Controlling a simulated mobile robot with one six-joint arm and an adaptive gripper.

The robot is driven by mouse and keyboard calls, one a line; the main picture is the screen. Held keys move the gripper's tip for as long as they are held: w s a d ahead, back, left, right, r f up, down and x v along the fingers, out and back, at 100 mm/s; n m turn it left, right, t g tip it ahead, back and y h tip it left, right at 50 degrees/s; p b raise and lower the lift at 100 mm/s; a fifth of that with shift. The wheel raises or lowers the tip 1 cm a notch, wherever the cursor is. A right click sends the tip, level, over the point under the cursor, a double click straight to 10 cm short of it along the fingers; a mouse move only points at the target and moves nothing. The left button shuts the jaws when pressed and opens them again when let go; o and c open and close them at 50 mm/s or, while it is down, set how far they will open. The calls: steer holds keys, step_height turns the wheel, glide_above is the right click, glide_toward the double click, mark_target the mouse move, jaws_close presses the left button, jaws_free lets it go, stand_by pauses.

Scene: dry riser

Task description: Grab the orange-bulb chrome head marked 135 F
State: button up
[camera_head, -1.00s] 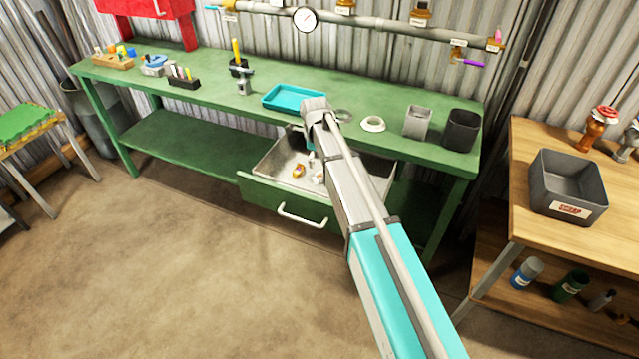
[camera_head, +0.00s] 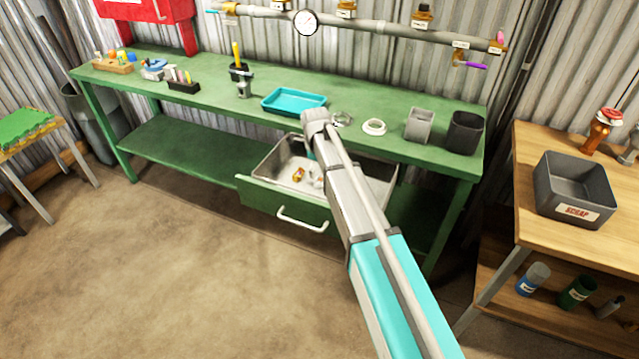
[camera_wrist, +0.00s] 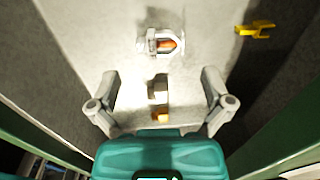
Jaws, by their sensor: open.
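In the wrist view, a chrome head with an orange-red bulb (camera_wrist: 164,43) lies on its side on the pale drawer floor, ahead of my gripper. A second small chrome piece (camera_wrist: 158,88), with an orange part at its lower end, lies between my fingers, apart from both. I cannot read 135 F on either. A yellow piece (camera_wrist: 256,29) lies at upper right. My gripper (camera_wrist: 159,80) is open and empty above the drawer floor. In the head view, the open drawer (camera_head: 290,212) holds a brass-coloured piece (camera_head: 298,175) and pale pieces; my arm hides part of it.
The green bench (camera_head: 215,92) carries a teal tray (camera_head: 294,102), a tape roll (camera_head: 374,127) and two bins near its right end. The drawer's walls surround my gripper. A grey scrap bin (camera_head: 572,190) stands on the wooden table at right. The floor at left front is clear.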

mark_target(318, 177)
steer(key=shift+w+f+b, duration=0.15)
steer(key=shift+f+b, duration=1.05)
steer(key=shift+f, duration=0.1)
steer(key=shift+w+f+b, duration=0.1)
steer(key=shift+f+b, duration=1.1)
steer(key=shift+f, duration=0.05)
steer(key=shift+c, duration=0.3)
steer(key=c, duration=1)
steer(key=shift+r, duration=0.25)
steer(key=shift+c, duration=0.2)
step_height(318, 177, up, 3)
steer(key=p, duration=0.3)
steer(key=s+d+r+p, duration=0.5)
steer(key=s+r+p, duration=0.4)
steer(key=s, duration=0.4)
steer(key=shift+d+r+p, duration=0.15)
steer(key=shift+r+p, duration=0.15)
steer(key=shift+p, duration=0.25)
